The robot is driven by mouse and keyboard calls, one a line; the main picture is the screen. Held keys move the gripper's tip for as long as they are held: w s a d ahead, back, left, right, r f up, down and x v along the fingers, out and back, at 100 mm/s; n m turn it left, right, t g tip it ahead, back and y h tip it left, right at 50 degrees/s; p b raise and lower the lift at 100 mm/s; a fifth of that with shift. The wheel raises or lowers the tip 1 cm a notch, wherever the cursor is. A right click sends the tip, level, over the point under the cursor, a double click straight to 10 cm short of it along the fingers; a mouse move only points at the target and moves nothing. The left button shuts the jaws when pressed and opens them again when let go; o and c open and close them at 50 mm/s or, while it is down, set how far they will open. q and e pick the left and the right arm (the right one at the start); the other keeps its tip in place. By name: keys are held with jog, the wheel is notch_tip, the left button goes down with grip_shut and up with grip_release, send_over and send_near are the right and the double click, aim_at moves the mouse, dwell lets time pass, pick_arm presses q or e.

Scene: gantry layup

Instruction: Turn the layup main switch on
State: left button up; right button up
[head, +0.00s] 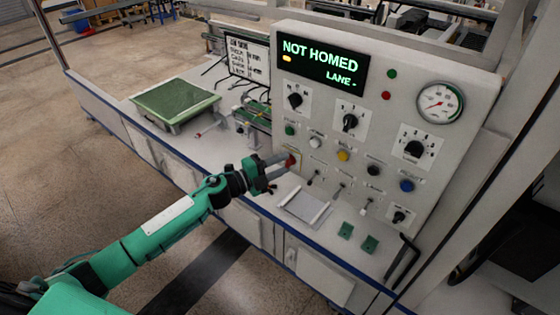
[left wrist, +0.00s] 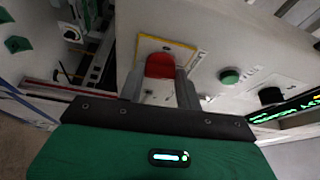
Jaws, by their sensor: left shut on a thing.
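The red main switch knob (head: 291,160) sits low on the left side of the upright control panel (head: 480,88). In the left wrist view the red knob (left wrist: 160,65) stands on a yellow-bordered plate (left wrist: 183,47). My left gripper (head: 286,162) reaches it from the left in the head view. In the left wrist view its two fingers (left wrist: 160,84) lie on either side of the knob and are shut on it. The fingers hide part of the knob, and I cannot tell its turn position. My right gripper is not in view.
The panel display (head: 322,62) reads "NOT HOMED" and "LANE -" with a small amber light. Black rotary knobs, coloured buttons, small toggles and a gauge (head: 440,103) surround the switch. A green-topped tray (head: 175,102) and a clear-looking plate (head: 303,207) lie on the bench.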

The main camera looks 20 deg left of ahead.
pick_arm(q)
jog(key=shift+m+p, duration=0.35)
jog(key=shift+m, duration=0.15)
jog(key=o, duration=1)
jog(key=b+v, duration=0.2)
jog(key=v, duration=0.5)
jog(key=b+v, duration=0.3)
jog(key=v, duration=0.3)
jog(key=shift+s+a+r, duration=0.25)
jog(key=shift+s+r, duration=0.05)
